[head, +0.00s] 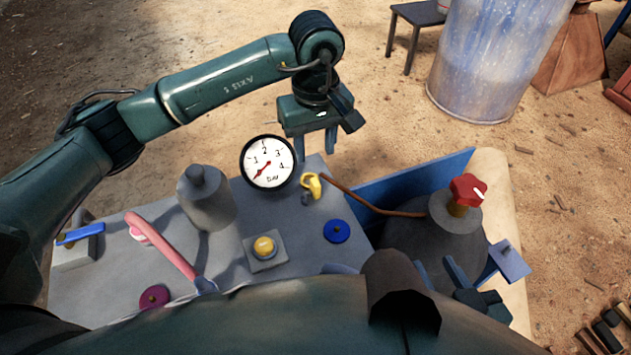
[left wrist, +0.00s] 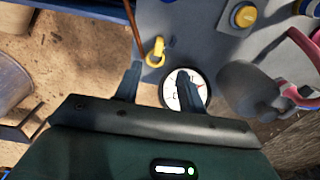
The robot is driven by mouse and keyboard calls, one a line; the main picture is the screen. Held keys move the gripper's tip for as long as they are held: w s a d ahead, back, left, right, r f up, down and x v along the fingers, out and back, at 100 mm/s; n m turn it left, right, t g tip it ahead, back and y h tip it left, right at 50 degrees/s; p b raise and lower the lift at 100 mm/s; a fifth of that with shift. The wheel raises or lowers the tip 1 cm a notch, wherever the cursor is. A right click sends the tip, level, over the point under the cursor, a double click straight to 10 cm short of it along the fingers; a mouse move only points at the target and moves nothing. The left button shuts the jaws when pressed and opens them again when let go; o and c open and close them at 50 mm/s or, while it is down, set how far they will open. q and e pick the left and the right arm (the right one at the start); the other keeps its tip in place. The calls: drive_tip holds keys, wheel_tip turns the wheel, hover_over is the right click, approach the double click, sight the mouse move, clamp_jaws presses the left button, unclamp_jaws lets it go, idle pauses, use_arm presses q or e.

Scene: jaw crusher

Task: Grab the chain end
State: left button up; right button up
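A thin brown strand (head: 375,207) runs from a yellow hook-like piece (head: 311,184) on the grey panel to a grey dome under a red knob. I take it for the chain, but single links cannot be made out. The hook also shows in the left wrist view (left wrist: 156,50), with the strand (left wrist: 134,25) leading up from it.
A round white gauge (head: 268,163) stands close to the hook, with a grey bottle-shaped part (head: 206,200) left of it. A yellow button (head: 264,246), a pink lever (head: 160,245) and the red knob (head: 467,189) stick up. A blue wall (head: 410,180) borders the panel.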

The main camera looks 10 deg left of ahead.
use_arm(q)
hover_over(316, 183)
wheel_tip(316, 183, down, 5)
drive_tip(key=shift+s+f+b, duration=0.1)
drive_tip(key=shift+s+b, duration=0.05)
drive_tip(key=shift+b, duration=0.15)
wheel_tip(316, 183, down, 6)
drive_tip(key=shift+r+b, duration=0.25)
drive_tip(key=shift+b, duration=0.15)
drive_tip(key=shift+f, duration=0.45)
use_arm(e)
drive_tip(key=shift+w+a+f+n, duration=0.1)
drive_tip(key=shift+a+f+n, duration=0.25)
drive_tip(key=shift+f, duration=0.55)
use_arm(q)
drive_tip(key=shift+c, duration=0.6)
drive_tip(key=shift+w, duration=0.2)
clamp_jaws()
